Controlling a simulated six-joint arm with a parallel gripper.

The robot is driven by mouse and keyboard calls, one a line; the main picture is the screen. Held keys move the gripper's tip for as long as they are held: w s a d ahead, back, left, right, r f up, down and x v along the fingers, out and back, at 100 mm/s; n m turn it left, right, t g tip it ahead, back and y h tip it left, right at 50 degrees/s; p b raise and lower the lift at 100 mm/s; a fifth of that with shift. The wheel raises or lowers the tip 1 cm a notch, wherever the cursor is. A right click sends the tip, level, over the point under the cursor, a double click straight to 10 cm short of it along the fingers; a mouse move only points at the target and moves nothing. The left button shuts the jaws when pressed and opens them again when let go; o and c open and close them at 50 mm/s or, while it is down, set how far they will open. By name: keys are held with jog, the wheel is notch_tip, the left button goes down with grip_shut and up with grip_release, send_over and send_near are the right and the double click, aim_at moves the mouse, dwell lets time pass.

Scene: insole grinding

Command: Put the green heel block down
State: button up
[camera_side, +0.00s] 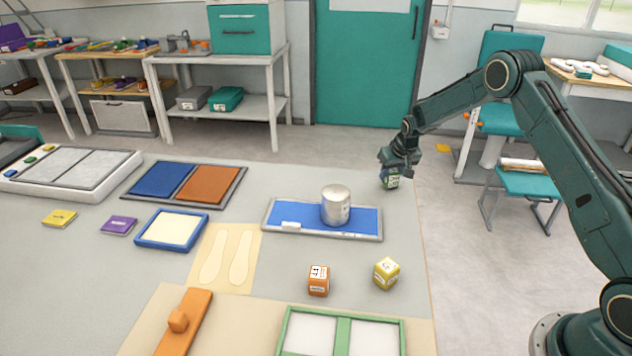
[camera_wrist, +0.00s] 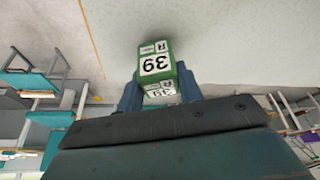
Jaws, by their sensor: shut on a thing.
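The green heel block (camera_side: 391,182) is a small cube with white labels. In the wrist view the green heel block (camera_wrist: 157,62) shows "39" and "R" on its faces. My gripper (camera_side: 390,168) is shut on it at the far right edge of the table. In the wrist view the blue fingers of my gripper (camera_wrist: 160,90) stand on both sides of the block. The block is at or just above the table top; I cannot tell whether it touches.
A blue tray (camera_side: 290,235) with a metal cylinder (camera_side: 335,206) lies left of the block. An orange block (camera_side: 318,281) and a yellow block (camera_side: 387,273) stand nearer the front. A green-framed tray (camera_side: 343,335) is at the front. The grey table (camera_side: 330,170) is bare around the block.

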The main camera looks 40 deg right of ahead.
jog(key=shift+f, duration=0.2)
jog(key=o, duration=1)
jog(key=shift+r, duration=0.1)
jog(key=shift+v, duration=6)
jog(key=shift+s+a, duration=0.1)
